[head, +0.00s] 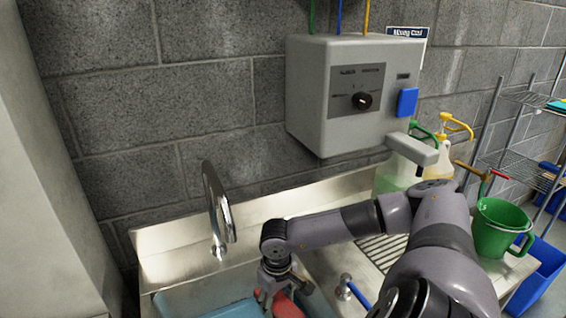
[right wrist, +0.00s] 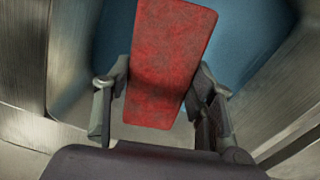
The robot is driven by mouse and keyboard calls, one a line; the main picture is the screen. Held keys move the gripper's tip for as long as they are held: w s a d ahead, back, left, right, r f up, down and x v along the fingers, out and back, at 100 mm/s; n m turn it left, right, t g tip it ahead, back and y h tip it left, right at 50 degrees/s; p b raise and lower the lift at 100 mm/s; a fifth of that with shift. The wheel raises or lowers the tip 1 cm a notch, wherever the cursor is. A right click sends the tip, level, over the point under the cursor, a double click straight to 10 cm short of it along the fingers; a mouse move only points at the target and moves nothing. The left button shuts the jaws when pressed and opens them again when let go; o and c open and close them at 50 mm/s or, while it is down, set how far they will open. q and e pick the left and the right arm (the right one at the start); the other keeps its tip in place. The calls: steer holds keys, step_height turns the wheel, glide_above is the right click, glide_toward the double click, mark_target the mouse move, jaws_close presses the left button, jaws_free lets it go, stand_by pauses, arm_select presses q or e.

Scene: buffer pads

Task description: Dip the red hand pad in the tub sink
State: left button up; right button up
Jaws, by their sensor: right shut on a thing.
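The red hand pad (head: 287,306) is at the bottom of the head view, partly hidden by my right gripper (head: 279,286). In the right wrist view the pad (right wrist: 172,50) stands out between the two fingers of my right gripper (right wrist: 162,85), which is shut on it. The tub sink (head: 185,275) is a steel basin with blue water (head: 236,309) in it. The pad is over the sink, with blue water (right wrist: 250,35) behind it in the wrist view. Whether the pad touches the water cannot be told. My left gripper is out of view.
A curved faucet (head: 217,206) rises at the sink's back. A grey dispenser box (head: 340,95) hangs on the block wall.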

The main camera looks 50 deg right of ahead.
steer(key=shift+s+d, duration=0.2)
steer(key=shift+d, duration=0.5)
steer(key=shift+d+f, duration=0.1)
steer(key=shift+d, duration=0.05)
steer(key=shift+f+b, duration=0.4)
steer(key=shift+f, duration=0.25)
arm_select(q)
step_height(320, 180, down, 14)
steer(key=b, duration=1.3)
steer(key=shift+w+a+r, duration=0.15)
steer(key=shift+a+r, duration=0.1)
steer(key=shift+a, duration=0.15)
arm_select(e)
step_height(320, 180, down, 22)
steer(key=shift+r, duration=0.1)
stand_by(1.8)
arm_select(q)
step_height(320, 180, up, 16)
steer(key=p, duration=1.6)
arm_select(e)
step_height(320, 180, up, 27)
steer(key=shift+r, duration=0.15)
